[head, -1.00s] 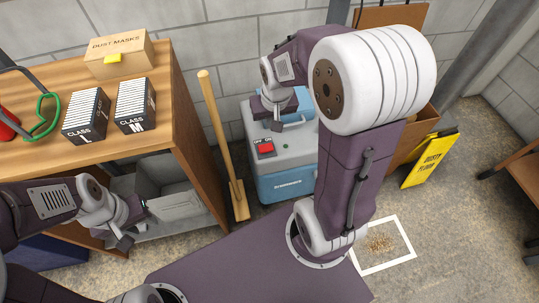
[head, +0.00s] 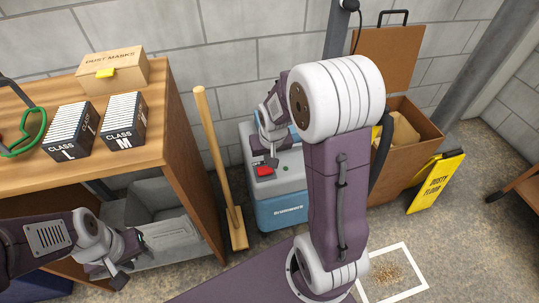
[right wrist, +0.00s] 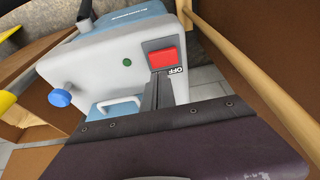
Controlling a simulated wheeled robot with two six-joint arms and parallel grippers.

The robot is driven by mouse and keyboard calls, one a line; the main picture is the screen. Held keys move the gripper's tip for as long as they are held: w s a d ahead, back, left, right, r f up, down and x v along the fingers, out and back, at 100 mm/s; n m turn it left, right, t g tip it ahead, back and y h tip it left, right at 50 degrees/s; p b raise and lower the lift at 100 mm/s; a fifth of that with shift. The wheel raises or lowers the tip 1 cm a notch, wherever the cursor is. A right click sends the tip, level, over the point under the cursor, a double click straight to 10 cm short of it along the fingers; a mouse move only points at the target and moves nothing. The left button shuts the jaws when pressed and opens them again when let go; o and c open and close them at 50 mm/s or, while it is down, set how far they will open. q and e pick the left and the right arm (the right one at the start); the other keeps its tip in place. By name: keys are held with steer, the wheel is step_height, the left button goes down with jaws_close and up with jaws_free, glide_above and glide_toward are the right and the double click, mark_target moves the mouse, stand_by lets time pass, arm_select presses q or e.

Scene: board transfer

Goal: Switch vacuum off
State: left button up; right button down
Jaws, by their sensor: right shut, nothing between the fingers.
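The vacuum (head: 283,208) stands on the floor against the wall, with a blue body and grey top. Its red rocker switch (head: 264,170) also shows in the right wrist view (right wrist: 164,56), with an OFF label (right wrist: 176,71) beside it and a green light (right wrist: 127,62) nearby. My right gripper (head: 271,162) is shut and empty, its fingertips (right wrist: 160,76) right at the OFF side of the switch. I cannot tell whether they touch it. My left gripper (head: 130,262) is open and empty, in front of the wooden bench, away from the vacuum.
A wooden bench (head: 160,150) at left holds dust masks and class boxes. A wooden-handled tool (head: 211,150) leans between bench and vacuum. A brown crate (head: 410,155) and a yellow dusty-floor sign (head: 436,183) stand at right. A white floor frame (head: 420,284) surrounds debris.

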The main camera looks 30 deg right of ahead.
mark_target(264, 169)
step_height(264, 169, down, 4)
steer(key=shift+b, duration=0.85)
steer(key=shift+f, duration=0.1)
steer(key=shift+d+f, duration=0.1)
steer(key=shift+f, duration=0.05)
steer(key=shift+w+a, duration=0.2)
steer(key=shift+a, duration=0.6)
steer(key=shift+r, duration=0.2)
